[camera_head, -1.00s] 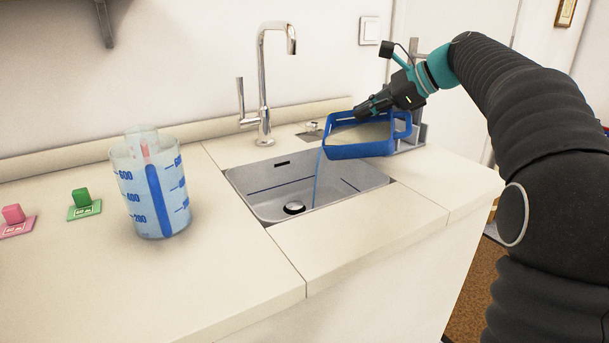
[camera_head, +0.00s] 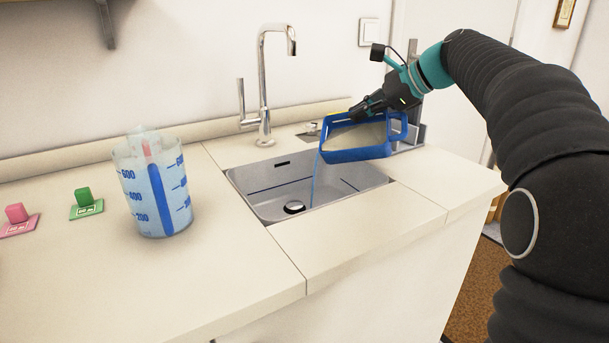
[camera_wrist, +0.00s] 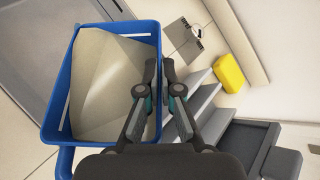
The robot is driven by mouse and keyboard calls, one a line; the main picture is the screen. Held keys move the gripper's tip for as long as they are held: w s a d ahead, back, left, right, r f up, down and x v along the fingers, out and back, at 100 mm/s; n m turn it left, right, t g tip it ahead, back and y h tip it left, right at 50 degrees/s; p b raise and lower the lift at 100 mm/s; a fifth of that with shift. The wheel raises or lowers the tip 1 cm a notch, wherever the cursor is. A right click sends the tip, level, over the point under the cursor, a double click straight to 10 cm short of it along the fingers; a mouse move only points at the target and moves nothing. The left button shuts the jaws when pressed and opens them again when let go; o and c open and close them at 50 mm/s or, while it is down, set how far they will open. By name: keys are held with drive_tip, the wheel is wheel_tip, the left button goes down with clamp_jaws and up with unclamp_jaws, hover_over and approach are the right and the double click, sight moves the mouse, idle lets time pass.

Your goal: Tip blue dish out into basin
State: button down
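The blue dish (camera_head: 356,154), a rectangular tray with a handle and a pale inside, is tilted above the right part of the basin. A thin blue stream (camera_head: 315,178) falls from its left corner into the basin (camera_head: 262,207), a steel sink with a round drain. My gripper (camera_head: 357,115) is at the dish's far rim. In the wrist view the dish (camera_wrist: 70,146) fills the left side, and the fingers (camera_wrist: 158,72) sit close together on its right wall, gripping it. The fingertip contact is partly hidden.
A chrome tap (camera_head: 264,90) stands behind the basin. A yellow sponge (camera_wrist: 229,74) and grey rack (camera_wrist: 205,105) are beside the dish.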

drive_tip(key=shift+s+a, duration=0.3)
drive_tip(key=shift+s+a+r+n+t+h+b, duration=0.5)
drive_tip(key=shift+s+r+b, duration=0.15)
drive_tip(key=shift+b, duration=0.5)
drive_tip(key=shift+s+a+r+n+t+h+b, duration=0.45)
drive_tip(key=shift+r+b, duration=0.25)
drive_tip(key=shift+b, duration=0.45)
idle(0.4)
drive_tip(key=shift+s+a+r+n+t+h+b, duration=0.55)
drive_tip(key=shift+s+b, duration=0.25)
drive_tip(key=shift+b, duration=0.65)
